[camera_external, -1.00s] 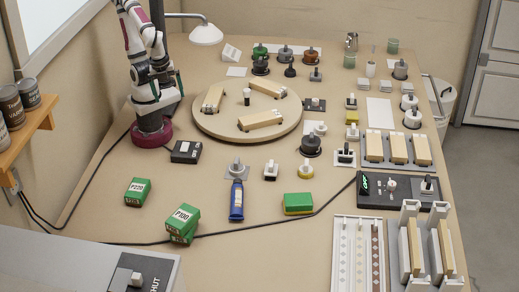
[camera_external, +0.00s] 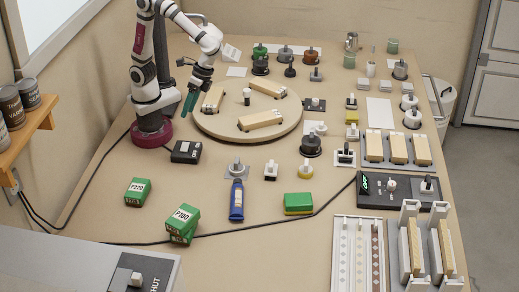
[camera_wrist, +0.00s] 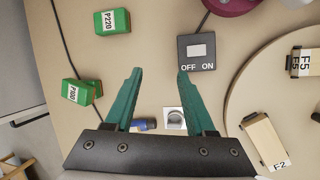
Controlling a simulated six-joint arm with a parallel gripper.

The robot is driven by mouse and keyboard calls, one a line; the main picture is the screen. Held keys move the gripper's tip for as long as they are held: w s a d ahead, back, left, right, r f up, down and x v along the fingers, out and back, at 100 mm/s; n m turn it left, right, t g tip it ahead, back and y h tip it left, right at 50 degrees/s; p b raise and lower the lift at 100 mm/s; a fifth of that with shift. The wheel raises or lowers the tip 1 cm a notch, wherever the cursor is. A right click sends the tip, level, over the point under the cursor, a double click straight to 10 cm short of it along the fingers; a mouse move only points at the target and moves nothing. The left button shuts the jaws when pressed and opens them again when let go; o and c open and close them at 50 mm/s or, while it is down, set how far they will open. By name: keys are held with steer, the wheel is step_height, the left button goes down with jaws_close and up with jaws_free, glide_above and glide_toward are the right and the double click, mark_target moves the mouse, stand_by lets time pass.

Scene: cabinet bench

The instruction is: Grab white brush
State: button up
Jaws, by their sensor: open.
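A slim white upright object with a thin stem (camera_external: 370,68) stands at the back right of the bench in the external view. It may be the white brush, but it is too small to be sure. My gripper (camera_external: 190,102) has green fingers and points down beside the left edge of the turntable, far to the left of that object. In the wrist view my gripper (camera_wrist: 158,73) is open, with nothing between its fingertips but bare bench. The white object does not show in the wrist view.
A round turntable (camera_external: 211,126) carries wooden blocks. A black OFF/ON box (camera_external: 186,151) lies near my base. Green boxes (camera_external: 183,222), a blue bottle (camera_external: 237,201) and a cable lie in front. Several knobbed jars, including a white jar (camera_external: 412,120), crowd the right side.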

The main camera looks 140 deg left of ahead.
steer(key=w+a+f+n+t+h, duration=0.1)
steer(key=w+a+f+n+h, duration=0.2)
steer(key=w+a+n, duration=0.25)
steer(key=n+t+h, duration=0.2)
steer(key=n+t, duration=0.8)
steer(key=n, duration=0.5)
glide_toward(270, 169)
steer(key=x, duration=1)
steer(key=shift+w+d+f, duration=0.15)
steer(key=shift+w+d, duration=0.05)
steer(key=shift+w, duration=0.15)
jaws_close()
